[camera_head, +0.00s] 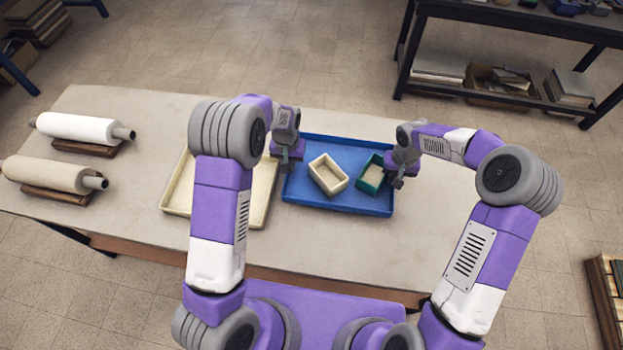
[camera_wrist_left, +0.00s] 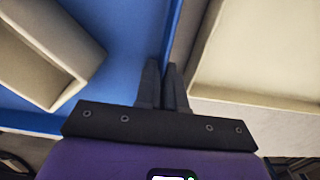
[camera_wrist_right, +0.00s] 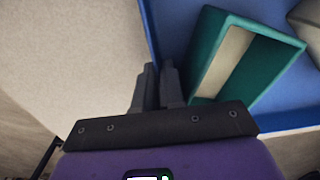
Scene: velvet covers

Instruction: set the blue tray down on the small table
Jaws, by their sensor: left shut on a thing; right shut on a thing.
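The blue tray (camera_head: 345,146) is at the middle of the pale long table (camera_head: 330,249); whether it rests or hangs just above is unclear. A cream box (camera_head: 327,175) and a green box (camera_head: 370,178) are inside it. My left gripper (camera_head: 285,168) is shut on the tray's left wall, whose blue side also shows in the left wrist view (camera_wrist_left: 130,30). My right gripper (camera_head: 397,182) is shut on the right wall, beside the green box in the right wrist view (camera_wrist_right: 257,62). I cannot make out a separate small table.
A cream tray (camera_head: 262,205) lies close to the left of the blue tray. Two rollers, one white (camera_head: 75,127) and one beige (camera_head: 45,173), rest on wooden stands at the left. A dark shelf bench (camera_head: 505,15) stands at the back right. Floor is open around the table.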

